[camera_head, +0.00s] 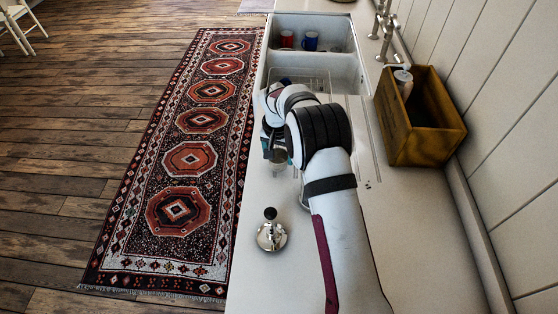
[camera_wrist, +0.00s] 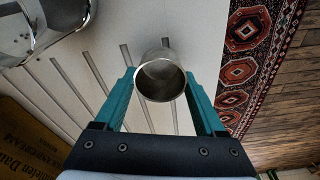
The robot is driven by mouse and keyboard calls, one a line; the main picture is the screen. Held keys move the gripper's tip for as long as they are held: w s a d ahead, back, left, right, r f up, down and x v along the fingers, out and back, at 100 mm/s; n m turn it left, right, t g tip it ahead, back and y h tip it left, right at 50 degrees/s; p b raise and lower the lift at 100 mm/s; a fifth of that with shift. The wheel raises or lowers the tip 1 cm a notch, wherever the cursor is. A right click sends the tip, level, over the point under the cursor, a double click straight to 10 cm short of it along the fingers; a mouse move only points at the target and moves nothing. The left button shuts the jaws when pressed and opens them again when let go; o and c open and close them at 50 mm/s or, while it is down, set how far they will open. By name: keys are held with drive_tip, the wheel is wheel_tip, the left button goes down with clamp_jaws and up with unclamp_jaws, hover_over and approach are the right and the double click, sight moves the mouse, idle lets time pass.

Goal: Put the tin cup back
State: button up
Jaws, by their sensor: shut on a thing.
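The tin cup (camera_wrist: 160,82) is a small grey metal cup between the two teal fingers of my gripper (camera_wrist: 160,88) in the wrist view. Its open mouth faces the wrist camera and looks empty. The gripper is shut on it, with one finger on each side. In the head view my gripper (camera_head: 280,160) is over the worktop's left part, near the grooved draining area, and my arm hides much of it. I cannot tell whether the cup's base touches the worktop.
A sink (camera_head: 311,42) at the back holds a red mug (camera_head: 287,39) and a blue mug (camera_head: 310,41). A wire rack (camera_head: 300,78) lies before it. A wooden box (camera_head: 416,118) stands right. A shiny metal thing with a black knob (camera_head: 271,236) stands in front. The worktop's front right is clear.

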drive_tip(key=shift+f, duration=1.1)
drive_tip(key=shift+f, duration=0.15)
drive_tip(key=o, duration=1.3)
